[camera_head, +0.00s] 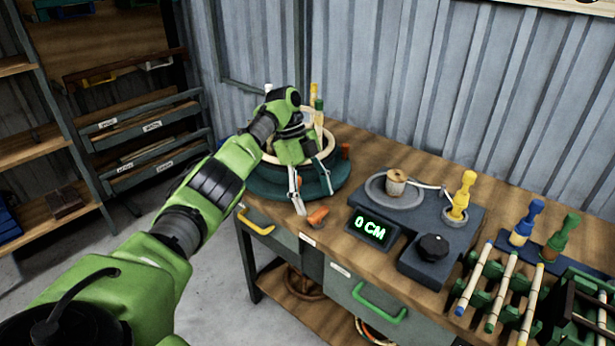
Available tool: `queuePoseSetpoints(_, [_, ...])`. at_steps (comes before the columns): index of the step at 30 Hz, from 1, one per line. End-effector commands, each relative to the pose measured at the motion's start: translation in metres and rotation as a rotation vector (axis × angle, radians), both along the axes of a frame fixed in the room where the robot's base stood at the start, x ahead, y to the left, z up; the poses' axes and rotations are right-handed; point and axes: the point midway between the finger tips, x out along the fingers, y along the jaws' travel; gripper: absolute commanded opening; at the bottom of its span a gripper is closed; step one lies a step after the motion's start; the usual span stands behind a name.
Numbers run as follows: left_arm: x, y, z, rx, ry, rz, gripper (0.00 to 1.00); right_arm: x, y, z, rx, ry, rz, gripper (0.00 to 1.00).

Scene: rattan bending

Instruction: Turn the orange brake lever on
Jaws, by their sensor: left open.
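An orange handle (318,216), which looks like the brake lever, sticks out at the front of the round dark green turntable (270,188) near the table's front edge. My left gripper (316,199) is open above and just behind the handle, fingers pointing down. Its fingertips come close to the handle, but I cannot tell whether they touch it. My gripper and forearm hide part of the turntable and its light wooden ring. My right gripper is not in view.
On the wooden table (400,160), right of the turntable, stand a grey device with a black knob (433,247), a display (372,229) reading 0 CM, and a yellow peg (463,192). Blue and green pegs and a rack of rods are at the right. A corrugated wall is behind.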

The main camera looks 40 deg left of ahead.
Motion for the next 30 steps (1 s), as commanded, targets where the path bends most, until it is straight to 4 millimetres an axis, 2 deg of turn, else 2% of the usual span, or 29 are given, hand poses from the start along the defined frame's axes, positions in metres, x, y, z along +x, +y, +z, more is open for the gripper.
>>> queuePoseSetpoints(3, [0.002,0.011,0.03,-0.001,-0.004,0.003,0.65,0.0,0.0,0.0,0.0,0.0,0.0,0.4])
queuePoseSetpoints(8, [0.003,0.023,0.058,-0.001,-0.002,0.003,0.65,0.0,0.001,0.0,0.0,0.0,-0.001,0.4])
queuePoseSetpoints(18, [0.004,0.032,0.077,0.0,0.0,0.003,0.65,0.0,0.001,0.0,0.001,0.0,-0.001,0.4])
queuePoseSetpoints(30, [0.003,0.033,0.08,0.001,0.0,0.001,0.65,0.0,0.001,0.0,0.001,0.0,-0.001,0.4])
